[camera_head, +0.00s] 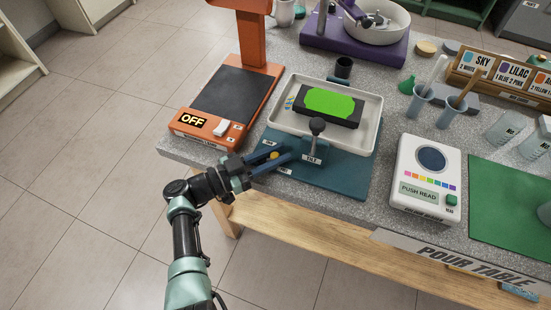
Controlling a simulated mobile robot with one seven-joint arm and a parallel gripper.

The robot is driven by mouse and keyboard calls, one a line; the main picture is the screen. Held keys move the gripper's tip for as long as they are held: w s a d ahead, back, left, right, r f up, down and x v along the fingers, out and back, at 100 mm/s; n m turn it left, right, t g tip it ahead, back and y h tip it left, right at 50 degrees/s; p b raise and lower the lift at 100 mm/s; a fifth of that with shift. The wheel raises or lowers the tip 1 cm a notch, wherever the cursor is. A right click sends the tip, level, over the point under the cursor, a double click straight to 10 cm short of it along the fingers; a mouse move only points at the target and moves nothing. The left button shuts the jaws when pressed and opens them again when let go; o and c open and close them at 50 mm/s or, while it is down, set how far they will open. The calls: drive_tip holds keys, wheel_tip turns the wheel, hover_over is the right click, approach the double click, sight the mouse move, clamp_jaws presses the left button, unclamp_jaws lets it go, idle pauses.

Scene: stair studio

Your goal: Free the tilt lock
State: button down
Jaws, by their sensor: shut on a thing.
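The tilting stand is a teal base (345,181) on the grey table, with a white tray (371,118) above it. A dark block with a bright green top (330,102) sits in the tray. A lever with a black ball knob (317,125) rises at the tray's front over a plate marked TILT (312,160). My gripper (276,157) is at the base's front left corner, left of the lever. It is shut on a small yellow knob (273,155), apparently the tilt lock. The fingers partly hide the knob and whatever it joins.
An orange machine (187,145) with an OFF sign stands close to the left. A white PUSH READ device (428,205) and green mat (510,200) are to the right. A dark cup (343,67) and blue holders (418,102) stand behind. The table's front edge lies below my gripper.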

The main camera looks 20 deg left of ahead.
drive_tip(key=shift+s+a+r+m+g+h+b, duration=0.15)
drive_tip(key=shift+m+g+h+b, duration=0.45)
drive_tip(key=shift+b, duration=0.3)
drive_tip(key=shift+s+a+f+m+g+h+b, duration=0.1)
drive_tip(key=shift+m+g+h+b, duration=0.5)
drive_tip(key=shift+b, duration=0.3)
drive_tip(key=shift+r, duration=0.1)
drive_tip(key=c, duration=0.7)
unclamp_jaws()
drive_tip(key=shift+d, duration=0.15)
drive_tip(key=b+v, duration=0.3)
drive_tip(key=v, duration=1)
drive_tip(key=shift+w, duration=0.1)
